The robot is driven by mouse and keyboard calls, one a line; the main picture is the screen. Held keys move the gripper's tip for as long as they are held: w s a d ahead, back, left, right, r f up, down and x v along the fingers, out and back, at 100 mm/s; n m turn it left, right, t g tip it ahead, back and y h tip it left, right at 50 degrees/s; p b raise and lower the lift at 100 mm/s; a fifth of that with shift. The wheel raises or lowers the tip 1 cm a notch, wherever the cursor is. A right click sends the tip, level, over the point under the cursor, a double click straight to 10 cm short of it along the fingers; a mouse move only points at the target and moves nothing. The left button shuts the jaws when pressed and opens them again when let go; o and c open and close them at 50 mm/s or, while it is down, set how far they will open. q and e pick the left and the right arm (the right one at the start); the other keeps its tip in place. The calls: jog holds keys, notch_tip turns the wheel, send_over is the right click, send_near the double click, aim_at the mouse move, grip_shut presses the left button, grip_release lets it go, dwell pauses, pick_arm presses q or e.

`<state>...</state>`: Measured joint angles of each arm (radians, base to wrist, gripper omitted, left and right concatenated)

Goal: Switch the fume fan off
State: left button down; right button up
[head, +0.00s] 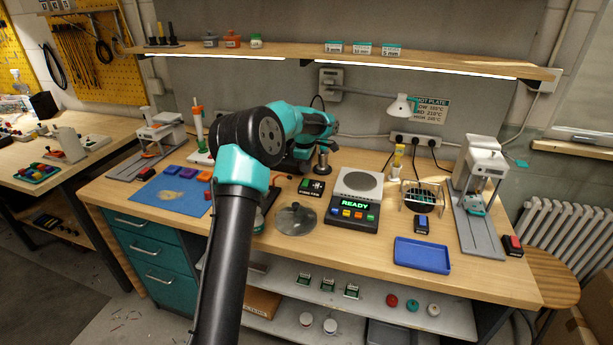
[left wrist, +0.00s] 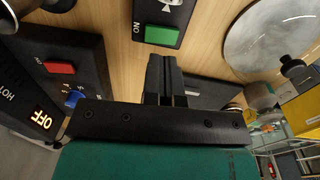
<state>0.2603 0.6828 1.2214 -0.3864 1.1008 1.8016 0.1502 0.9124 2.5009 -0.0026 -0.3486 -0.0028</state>
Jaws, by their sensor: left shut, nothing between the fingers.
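The fume fan switch box (head: 311,187) is a small black box on the bench, just left of the scale-like unit in the head view. In the left wrist view the fan box (left wrist: 142,12) shows a fan symbol, the word ON and a green button (left wrist: 162,35). My left gripper (left wrist: 163,60) is shut and empty. Its fingertips show just below the green button in the wrist picture; I cannot tell whether they touch the box. In the head view my left arm hides much of that gripper. My right gripper is in neither view.
A round metal lid (head: 296,220) lies close by. A READY unit (head: 352,210) stands to the right.

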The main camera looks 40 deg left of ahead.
aim_at(305, 184)
pick_arm(q)
notch_tip(305, 184, up, 9)
jog(key=shift+s+d, duration=0.15)
jog(key=shift+s, duration=0.1)
jog(key=shift+r, duration=0.1)
dwell(0.3)
